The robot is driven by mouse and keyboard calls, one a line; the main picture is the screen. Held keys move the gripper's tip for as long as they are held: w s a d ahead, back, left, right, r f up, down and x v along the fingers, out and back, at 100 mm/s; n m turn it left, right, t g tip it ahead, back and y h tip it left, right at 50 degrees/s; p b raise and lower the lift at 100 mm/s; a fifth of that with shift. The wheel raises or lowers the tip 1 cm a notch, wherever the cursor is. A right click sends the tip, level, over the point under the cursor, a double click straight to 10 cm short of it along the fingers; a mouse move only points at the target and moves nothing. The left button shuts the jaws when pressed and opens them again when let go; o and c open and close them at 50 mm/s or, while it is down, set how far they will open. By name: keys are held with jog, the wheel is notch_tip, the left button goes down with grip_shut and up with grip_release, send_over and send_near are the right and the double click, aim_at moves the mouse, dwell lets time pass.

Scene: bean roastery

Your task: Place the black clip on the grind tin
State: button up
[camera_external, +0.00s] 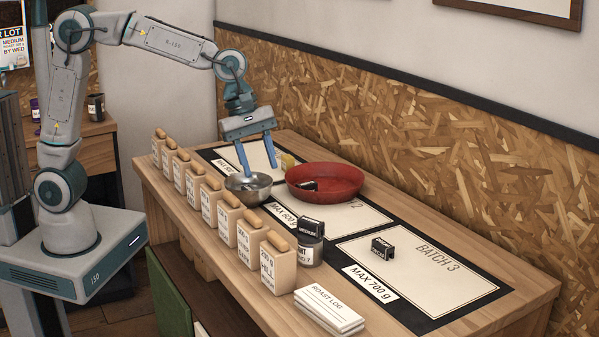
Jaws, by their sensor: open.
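Another black clip (382,248) stands on the Batch 3 sheet, apart from the tin. A third small black piece (309,186) lies in the red bowl (340,179). My gripper (262,171) is open and points down at the metal bowl (239,190), to the left of the red bowl and well behind the tin. Nothing shows between its fingers.
A row of wooden-lidded blocks (227,218) lines the table's left edge. A roast log pad (329,309) lies at the front. The Batch 3 sheet (445,285) is mostly bare. A chipboard wall bounds the back.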

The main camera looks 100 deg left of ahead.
jog(key=s+d+f+m, duration=0.1)
jog(key=s+d+m, duration=0.1)
jog(key=s+m, duration=0.6)
jog(key=s+d+f+m+y, duration=0.1)
jog(key=s+d+m, duration=0.2)
jog(key=s+m, duration=0.5)
jog(key=s+d+f+m, duration=0.1)
jog(key=s+d+m, duration=0.2)
jog(key=s+m, duration=0.6)
jog(key=shift+s+f+g, duration=0.25)
jog(key=shift+s+g, duration=0.05)
jog(key=shift+g, duration=0.1)
